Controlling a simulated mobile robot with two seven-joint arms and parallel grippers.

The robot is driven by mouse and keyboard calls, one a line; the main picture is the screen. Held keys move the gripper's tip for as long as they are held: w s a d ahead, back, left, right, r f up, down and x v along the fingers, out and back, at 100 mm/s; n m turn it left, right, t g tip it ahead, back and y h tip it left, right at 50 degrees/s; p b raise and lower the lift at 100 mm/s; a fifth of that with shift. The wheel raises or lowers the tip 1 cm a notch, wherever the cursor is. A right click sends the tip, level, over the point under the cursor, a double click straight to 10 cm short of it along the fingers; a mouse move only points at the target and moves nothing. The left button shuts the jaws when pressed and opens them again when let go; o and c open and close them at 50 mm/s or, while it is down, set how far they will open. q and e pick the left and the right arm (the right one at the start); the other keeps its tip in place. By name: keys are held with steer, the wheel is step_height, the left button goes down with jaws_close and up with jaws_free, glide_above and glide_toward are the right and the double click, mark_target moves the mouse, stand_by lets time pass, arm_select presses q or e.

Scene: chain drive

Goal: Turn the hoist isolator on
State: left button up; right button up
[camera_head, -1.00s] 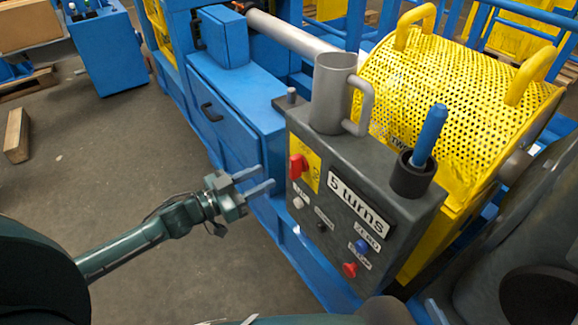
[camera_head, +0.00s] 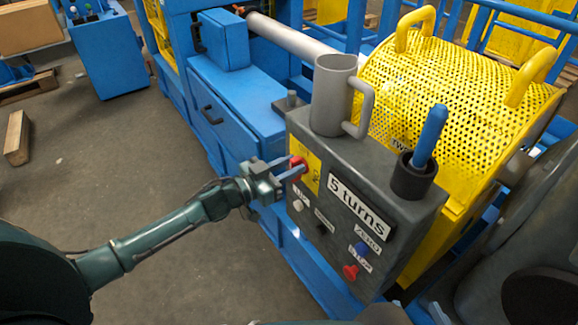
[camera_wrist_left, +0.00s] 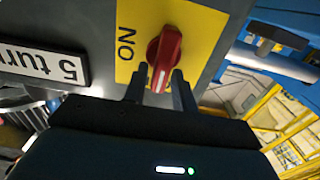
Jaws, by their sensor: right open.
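The red rotary knob of the isolator (camera_head: 298,167) sits on a yellow plate (camera_head: 311,170) on the front of the dark grey control box (camera_head: 385,215). The wrist view shows the knob (camera_wrist_left: 165,52) with the word ON on the plate to its left. Its grip bar runs nearly upright in that view, tilted slightly. My left gripper (camera_head: 290,168) is at the knob, fingers pointing at the panel. In the wrist view its two fingers (camera_wrist_left: 160,88) are apart, one on each side of the knob's lower end, with gaps showing.
The box also carries a "5 turns" label (camera_head: 358,207), a blue button (camera_head: 361,247), a red one (camera_head: 350,271), a grey mug-shaped part (camera_head: 331,95) and a blue handle (camera_head: 430,135). A yellow perforated drum guard (camera_head: 455,90) stands behind.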

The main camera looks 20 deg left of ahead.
arm_select(q)
jaws_close()
arm_select(e)
steer(key=shift+f, duration=0.1)
arm_select(q)
steer(key=shift+m, duration=0.4)
steer(key=m, duration=0.5)
steer(key=d+m, duration=0.1)
steer(key=m, duration=0.2)
steer(key=shift+s+f, duration=0.3)
steer(key=shift+s, duration=0.1)
steer(key=m, duration=0.3)
steer(key=shift+s+d+f+m, duration=0.1)
steer(key=shift+f+m, duration=0.2)
steer(key=shift+m, duration=0.1)
steer(key=shift+f+m+b, duration=0.15)
steer(key=shift+m+b, duration=0.4)
steer(key=shift+m, duration=0.65)
steer(key=shift+d+f+m, duration=0.1)
steer(key=shift+m, duration=0.6)
steer(key=shift+f+m+b, duration=0.1)
steer(key=shift+m+b, duration=0.4)
steer(key=shift+m, duration=0.3)
arm_select(e)
steer(key=shift+s+d+r+t, duration=0.3)
steer(key=shift+d, duration=0.1)
